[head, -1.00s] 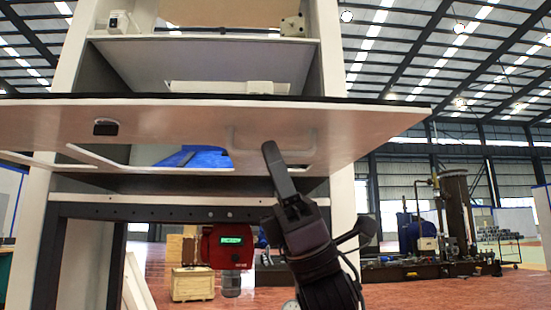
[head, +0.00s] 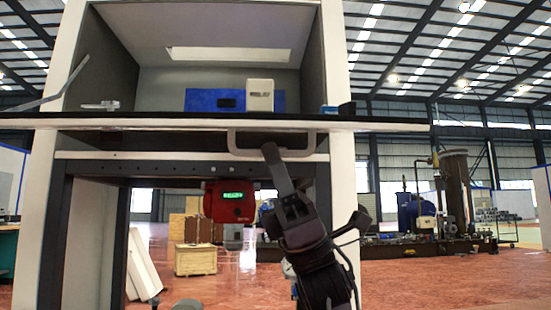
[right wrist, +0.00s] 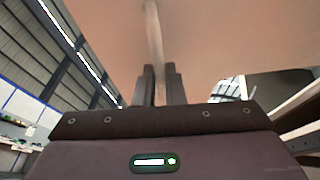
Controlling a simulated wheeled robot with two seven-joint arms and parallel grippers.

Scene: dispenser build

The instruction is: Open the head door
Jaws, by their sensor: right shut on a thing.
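The head door (head: 180,122) is a wide pale panel with a dark edge, seen almost edge-on across the front of the tall white cabinet. Its pale bar handle (head: 240,143) hangs just below its edge, towards the right. In the right wrist view the two dark fingers (right wrist: 160,85) stand either side of the handle bar (right wrist: 153,35), against the door's pinkish face (right wrist: 215,45). The cabinet interior (head: 220,65) shows above the door. My left gripper is not in view.
Inside the cabinet are a blue panel (head: 205,99) and a small white box (head: 260,95). A red device (head: 230,201) with a green display hangs below the door, left of my right arm. A wooden crate (head: 195,260) stands on the red floor behind. Cabinet posts flank the opening.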

